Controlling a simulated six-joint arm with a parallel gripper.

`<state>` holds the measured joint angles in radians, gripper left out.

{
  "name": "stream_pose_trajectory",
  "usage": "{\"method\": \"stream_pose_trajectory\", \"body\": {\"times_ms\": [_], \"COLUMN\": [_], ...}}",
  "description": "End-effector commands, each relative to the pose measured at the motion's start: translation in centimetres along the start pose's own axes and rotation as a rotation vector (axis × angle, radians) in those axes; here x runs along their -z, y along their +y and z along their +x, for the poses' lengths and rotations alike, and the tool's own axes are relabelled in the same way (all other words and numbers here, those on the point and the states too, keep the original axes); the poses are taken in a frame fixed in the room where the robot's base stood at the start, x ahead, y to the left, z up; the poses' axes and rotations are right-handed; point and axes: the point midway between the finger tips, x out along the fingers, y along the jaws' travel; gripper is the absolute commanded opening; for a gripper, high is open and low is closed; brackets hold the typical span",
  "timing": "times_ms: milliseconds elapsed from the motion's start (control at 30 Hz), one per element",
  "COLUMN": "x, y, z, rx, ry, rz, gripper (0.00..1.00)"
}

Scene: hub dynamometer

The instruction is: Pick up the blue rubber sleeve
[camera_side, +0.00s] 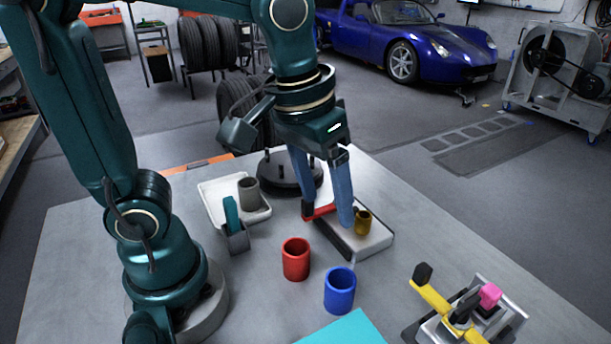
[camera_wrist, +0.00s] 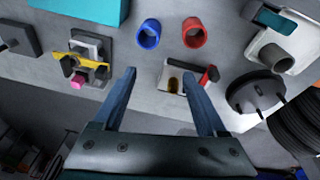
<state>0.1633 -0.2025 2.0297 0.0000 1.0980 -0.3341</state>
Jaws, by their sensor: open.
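The blue rubber sleeve (camera_side: 339,292) stands upright on the grey table, its open end up. It also shows near the top middle of the wrist view (camera_wrist: 148,42). My gripper (camera_side: 328,217) is open and empty, above and behind the sleeve in the side view, over the white block. In the wrist view its two blue fingers (camera_wrist: 160,67) are spread wide, with the blue sleeve beyond the left fingertip. The sleeve is clear of both fingers.
A red sleeve (camera_side: 296,261) stands close beside the blue one. A white block (camera_side: 378,240) carries a brass sleeve (camera_side: 363,223) and red handle. A teal mat (camera_side: 345,332) and a yellow-armed fixture (camera_side: 431,297) flank the front. A white tray (camera_side: 215,204) holds a grey sleeve.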

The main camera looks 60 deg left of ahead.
Motion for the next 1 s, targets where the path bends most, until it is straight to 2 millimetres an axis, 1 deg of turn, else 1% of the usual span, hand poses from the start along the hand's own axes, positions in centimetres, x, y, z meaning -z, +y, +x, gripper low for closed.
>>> {"method": "stream_pose_trajectory", "body": {"times_ms": [33,100,300,633,1000], "x": [0.3,0.5,0.2,-0.6,-1.5], "y": [0.8,1.6,3.1,3.2,2.9], "z": [0.8,1.8,4.1,6.0,10.1], "rx": [0.011,0.023,0.052,0.063,0.062], "ry": [-0.047,-0.092,-0.182,-0.212,-0.213], "rz": [0.01,0.021,0.07,0.09,0.09], "gripper": [0.74,0.74,0.74,0.74,0.74]}}
